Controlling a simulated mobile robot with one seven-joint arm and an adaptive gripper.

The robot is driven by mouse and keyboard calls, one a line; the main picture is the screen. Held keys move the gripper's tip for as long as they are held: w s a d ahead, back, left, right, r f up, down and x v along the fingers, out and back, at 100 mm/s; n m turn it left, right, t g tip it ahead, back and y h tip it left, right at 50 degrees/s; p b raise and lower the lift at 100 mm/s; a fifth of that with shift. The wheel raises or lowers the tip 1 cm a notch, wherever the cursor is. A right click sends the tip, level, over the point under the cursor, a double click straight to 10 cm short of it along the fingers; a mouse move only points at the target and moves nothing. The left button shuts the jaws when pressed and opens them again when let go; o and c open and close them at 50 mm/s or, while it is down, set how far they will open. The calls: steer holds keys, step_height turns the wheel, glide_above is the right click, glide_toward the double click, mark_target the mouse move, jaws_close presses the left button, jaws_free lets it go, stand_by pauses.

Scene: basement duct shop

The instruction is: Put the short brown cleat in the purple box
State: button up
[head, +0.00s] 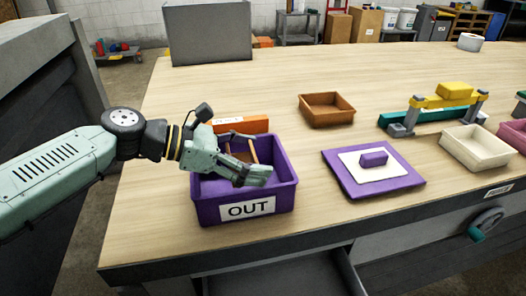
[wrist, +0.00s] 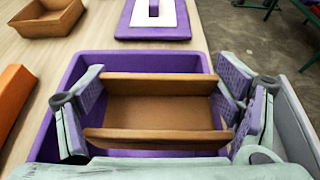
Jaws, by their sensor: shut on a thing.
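The short brown cleat (wrist: 158,109) is a channel with two raised sides, and it spans between my fingers in the wrist view. My gripper (wrist: 160,115) is shut on its two ends. In the head view my gripper (head: 243,165) is over the opening of the purple box (head: 272,200), which has an OUT label on its front.
An orange block (head: 240,124) lies right behind the box. A brown tray (head: 327,118) and a purple plate (head: 405,182) bearing a white pad and purple block (head: 373,158) are to the right. A cream tray (head: 478,152) and yellow bar (head: 440,101) stand farther right.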

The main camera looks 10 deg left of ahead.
steer(key=shift+s, duration=0.15)
steer(key=shift+f+b, duration=0.25)
steer(key=shift+b, duration=0.05)
steer(key=o, duration=1.1)
steer(key=shift+c, duration=0.2)
steer(key=shift+r, duration=0.1)
steer(key=shift+r+p, duration=0.25)
steer(key=shift+p, duration=0.15)
steer(key=b+v, duration=0.2)
steer(key=v, duration=1)
steer(key=shift+f, duration=0.1)
